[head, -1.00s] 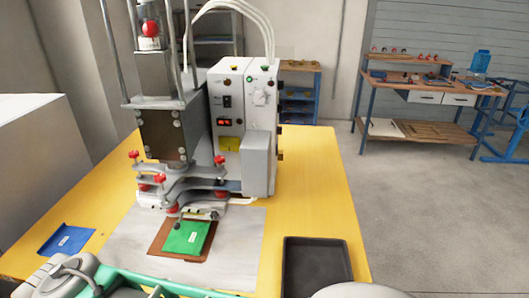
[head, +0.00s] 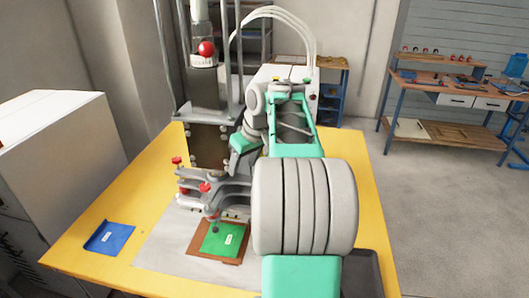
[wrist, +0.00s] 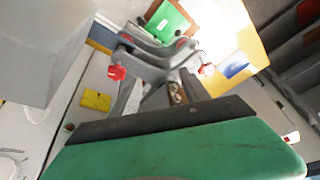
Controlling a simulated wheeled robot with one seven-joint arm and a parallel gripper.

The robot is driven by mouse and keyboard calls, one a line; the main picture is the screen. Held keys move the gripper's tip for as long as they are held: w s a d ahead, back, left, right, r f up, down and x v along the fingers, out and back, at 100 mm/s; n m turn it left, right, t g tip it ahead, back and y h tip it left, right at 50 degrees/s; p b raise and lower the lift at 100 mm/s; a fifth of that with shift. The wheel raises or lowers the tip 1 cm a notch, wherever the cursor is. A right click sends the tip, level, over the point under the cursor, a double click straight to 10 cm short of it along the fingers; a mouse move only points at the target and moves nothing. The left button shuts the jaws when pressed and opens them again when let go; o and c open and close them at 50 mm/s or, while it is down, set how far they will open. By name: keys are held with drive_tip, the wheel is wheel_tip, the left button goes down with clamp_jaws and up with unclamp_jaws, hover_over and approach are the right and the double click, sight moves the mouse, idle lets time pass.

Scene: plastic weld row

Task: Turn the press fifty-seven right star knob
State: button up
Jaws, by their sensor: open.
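The press (head: 207,130) stands on a yellow table, with grey clamp arms and red star knobs low on its front. The left knob (head: 177,160) shows in the head view; the right star knob is hidden there behind my arm. The wrist view looks from the other side, and the right star knob (wrist: 117,72) appears left of the grey arms, the left one at the right. My gripper (head: 243,142) is beside the press column, above the clamp arms.
A green card (head: 222,239) lies on a brown plate under the press. A blue card (head: 110,237) lies at the table's left. A black tray (head: 362,272) at the front right is partly hidden by my arm. Hoses and the control box (head: 310,90) stand behind.

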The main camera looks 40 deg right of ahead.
drive_tip(key=s+d+r, duration=0.2)
drive_tip(key=d, duration=0.6)
drive_tip(key=x, duration=0.4)
drive_tip(key=p+x, duration=0.1)
drive_tip(key=x, duration=0.3)
drive_tip(key=shift+w+d+f, duration=0.1)
drive_tip(key=shift+w+d, duration=0.1)
drive_tip(key=shift+w, duration=0.05)
drive_tip(key=shift+c, duration=0.4)
clamp_jaws()
